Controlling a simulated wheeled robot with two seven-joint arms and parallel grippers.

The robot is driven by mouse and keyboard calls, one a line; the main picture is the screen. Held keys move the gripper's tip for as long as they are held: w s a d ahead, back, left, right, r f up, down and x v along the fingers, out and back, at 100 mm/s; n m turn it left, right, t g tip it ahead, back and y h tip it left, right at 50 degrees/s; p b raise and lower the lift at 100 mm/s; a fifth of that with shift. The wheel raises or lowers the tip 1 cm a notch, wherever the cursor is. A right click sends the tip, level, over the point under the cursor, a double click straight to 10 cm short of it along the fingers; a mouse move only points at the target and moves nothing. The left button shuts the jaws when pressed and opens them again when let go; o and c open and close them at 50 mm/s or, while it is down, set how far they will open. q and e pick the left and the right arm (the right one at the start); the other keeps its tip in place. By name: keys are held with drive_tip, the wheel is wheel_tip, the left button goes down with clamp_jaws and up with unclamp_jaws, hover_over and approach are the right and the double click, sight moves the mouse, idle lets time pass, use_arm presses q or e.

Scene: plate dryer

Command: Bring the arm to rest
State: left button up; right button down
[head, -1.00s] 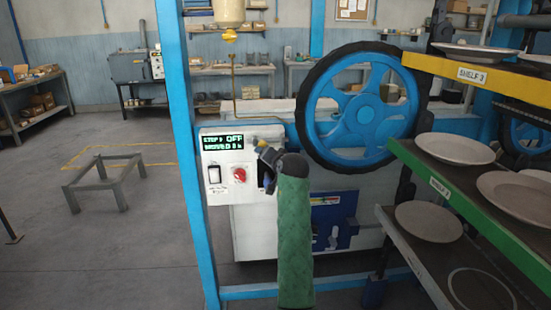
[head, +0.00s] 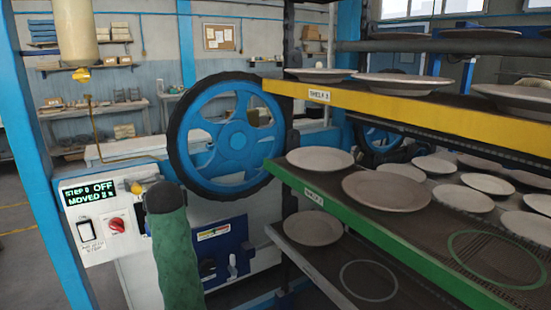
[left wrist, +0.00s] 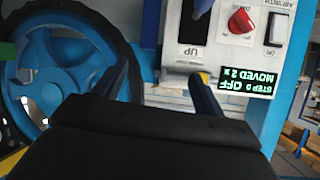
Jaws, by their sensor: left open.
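My left arm, in a green sleeve, reaches up from the bottom in the head view. My left gripper (head: 139,190) is at its far end, in front of the white control panel (head: 99,243), mostly hidden behind the arm. The panel also shows there upside down (left wrist: 220,55), with the UP switch (left wrist: 194,25), the red knob (left wrist: 241,20) and the lit display (left wrist: 247,82) reading OFF. I cannot tell whether a fingertip touches the panel. My right gripper is not in view.
A large blue wheel (head: 237,140) with a black rim stands right of the panel. Racks with a yellow-edged shelf (head: 330,100) and a green-edged shelf (head: 330,205) hold several plates at the right. A blue post (head: 42,150) stands left.

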use_arm(q)
drive_tip(key=s+d+f+m+g+h, duration=0.2)
drive_tip(key=s+d+f+h, duration=0.1)
drive_tip(key=s+d+f, duration=0.65)
drive_tip(key=s+d+f+m+g+h, duration=0.15)
drive_tip(key=s+d+f+h, duration=0.35)
drive_tip(key=s+f, duration=0.65)
drive_tip(key=s+d+f+g, duration=0.1)
drive_tip(key=s+f+g, duration=0.1)
drive_tip(key=s+f, duration=0.4)
drive_tip(key=s+d+f+m+g+p, duration=0.1)
drive_tip(key=s+f, duration=0.6)
drive_tip(key=s, duration=0.7)
drive_tip(key=s+d+f+m+g+y, duration=0.1)
drive_tip(key=s+f+g, duration=0.2)
drive_tip(key=s+f, duration=0.3)
drive_tip(key=s, duration=0.4)
drive_tip(key=shift+s+d+f, duration=0.25)
drive_tip(key=shift+s+f, duration=0.1)
drive_tip(key=shift+f, duration=0.05)
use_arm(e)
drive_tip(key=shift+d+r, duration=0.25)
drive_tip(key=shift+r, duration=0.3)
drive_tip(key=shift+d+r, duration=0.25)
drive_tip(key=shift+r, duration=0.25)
use_arm(q)
drive_tip(key=shift+m, duration=0.25)
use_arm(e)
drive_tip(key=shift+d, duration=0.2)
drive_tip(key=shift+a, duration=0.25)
